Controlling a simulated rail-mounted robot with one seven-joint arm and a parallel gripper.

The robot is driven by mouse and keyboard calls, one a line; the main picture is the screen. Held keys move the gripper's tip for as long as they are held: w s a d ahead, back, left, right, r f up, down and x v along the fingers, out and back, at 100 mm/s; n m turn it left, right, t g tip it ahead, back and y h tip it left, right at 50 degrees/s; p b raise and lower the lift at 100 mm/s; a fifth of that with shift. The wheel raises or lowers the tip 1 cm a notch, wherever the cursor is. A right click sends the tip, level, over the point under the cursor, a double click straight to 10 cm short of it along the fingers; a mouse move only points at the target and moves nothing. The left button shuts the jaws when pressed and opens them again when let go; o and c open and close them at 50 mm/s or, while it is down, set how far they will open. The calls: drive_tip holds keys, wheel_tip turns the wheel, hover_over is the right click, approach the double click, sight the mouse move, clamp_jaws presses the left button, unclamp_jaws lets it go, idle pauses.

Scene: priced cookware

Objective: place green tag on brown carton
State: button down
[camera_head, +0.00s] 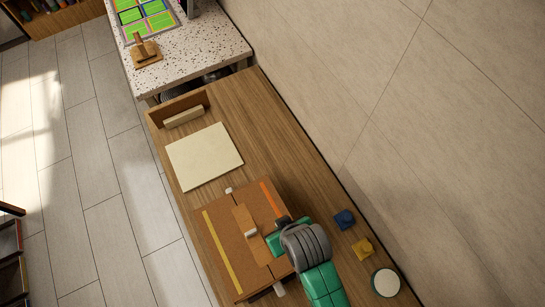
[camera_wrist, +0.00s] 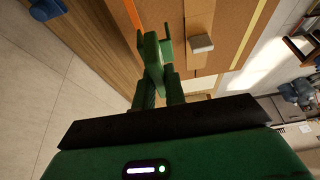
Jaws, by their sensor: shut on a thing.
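The brown carton (camera_head: 222,226) lies on the wooden counter, with a yellow stripe, an orange stripe and a lighter brown strip along its middle. A small white piece (camera_head: 251,232) sits on that strip; it also shows in the wrist view (camera_wrist: 202,44). My gripper (camera_head: 275,243) is over the carton's right side in the head view. In the wrist view my green gripper (camera_wrist: 160,58) is shut on a green piece, which I take as the green tag (camera_wrist: 151,48). Tag and fingers are alike in colour, so its outline is hard to tell. I cannot tell whether it touches the carton.
A blue block (camera_head: 344,219), a yellow block (camera_head: 362,247) and a round white-topped container (camera_head: 386,282) stand right of my arm. A cream board (camera_head: 204,157) lies beyond the carton. A wall borders the counter on the right. A speckled counter (camera_head: 200,45) is at the back.

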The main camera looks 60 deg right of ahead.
drive_tip(key=shift+w+d+f, duration=0.4)
drive_tip(key=shift+w+f, duration=0.25)
drive_tip(key=shift+w, duration=0.1)
drive_tip(key=shift+w+d+f, duration=0.45)
drive_tip(key=shift+w+f, duration=0.25)
drive_tip(key=shift+w, duration=0.05)
drive_tip(key=shift+w+d+f, duration=0.4)
drive_tip(key=shift+w+f, duration=0.25)
drive_tip(key=shift+w, duration=0.1)
drive_tip(key=shift+f, duration=0.1)
drive_tip(key=c, duration=1.5)
unclamp_jaws()
drive_tip(key=shift+o, duration=0.2)
drive_tip(key=p+v, duration=0.1)
drive_tip(key=v, duration=1.1)
drive_tip(key=shift+w, duration=0.1)
